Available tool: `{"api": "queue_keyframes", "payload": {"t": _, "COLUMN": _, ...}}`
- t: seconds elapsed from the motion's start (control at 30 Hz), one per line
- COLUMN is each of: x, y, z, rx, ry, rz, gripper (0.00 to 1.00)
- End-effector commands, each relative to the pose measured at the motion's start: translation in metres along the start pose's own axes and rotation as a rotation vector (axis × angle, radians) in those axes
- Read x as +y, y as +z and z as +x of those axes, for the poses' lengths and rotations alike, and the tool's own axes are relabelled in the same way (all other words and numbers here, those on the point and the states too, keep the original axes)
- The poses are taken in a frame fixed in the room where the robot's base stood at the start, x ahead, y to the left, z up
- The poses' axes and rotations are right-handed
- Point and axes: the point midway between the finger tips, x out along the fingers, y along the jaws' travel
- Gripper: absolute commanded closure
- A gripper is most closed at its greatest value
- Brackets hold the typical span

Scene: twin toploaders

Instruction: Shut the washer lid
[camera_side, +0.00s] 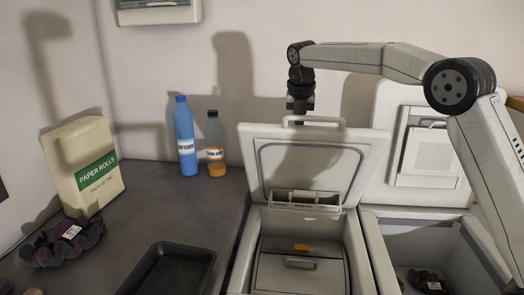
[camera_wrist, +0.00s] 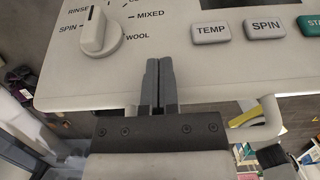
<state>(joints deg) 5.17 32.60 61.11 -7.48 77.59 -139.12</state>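Two white top-loading machines stand side by side in the side view, both with raised lids. The left machine's lid (camera_side: 360,150) leans back, with a handle (camera_side: 335,121) along its top edge. My gripper (camera_side: 300,108) points down at that handle, near its left end. In the wrist view my gripper (camera_wrist: 158,75) has its two fingers together, with nothing visible between them. They lie over a panel (camera_wrist: 200,75) with a dial and cycle names such as MIXED and WOOL. The handle (camera_wrist: 268,118) runs behind the fingers; whether they touch it I cannot tell.
The right machine's lid (camera_side: 385,110) is upright, and dark clothing (camera_side: 427,280) lies in its opening. An inner cover (camera_side: 300,275) with a small grip shows in the left machine. The counter at left holds bottles (camera_side: 187,135), paper rolls (camera_side: 83,165) and a black tray (camera_side: 170,272).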

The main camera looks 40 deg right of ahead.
Motion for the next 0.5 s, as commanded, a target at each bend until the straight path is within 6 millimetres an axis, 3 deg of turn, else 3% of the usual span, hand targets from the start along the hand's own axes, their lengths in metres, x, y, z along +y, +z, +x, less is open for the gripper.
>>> {"api": "queue_keyframes", "payload": {"t": 0.2, "x": 0.0002, "y": -0.0117, "z": 0.0034, "rx": 0.0, "ry": 0.0, "rz": 0.0, "gripper": 1.0}}
{"api": "queue_keyframes", "payload": {"t": 0.5, "x": 0.0001, "y": -0.0123, "z": 0.0039, "rx": 0.0, "ry": 0.0, "rz": 0.0, "gripper": 1.0}}
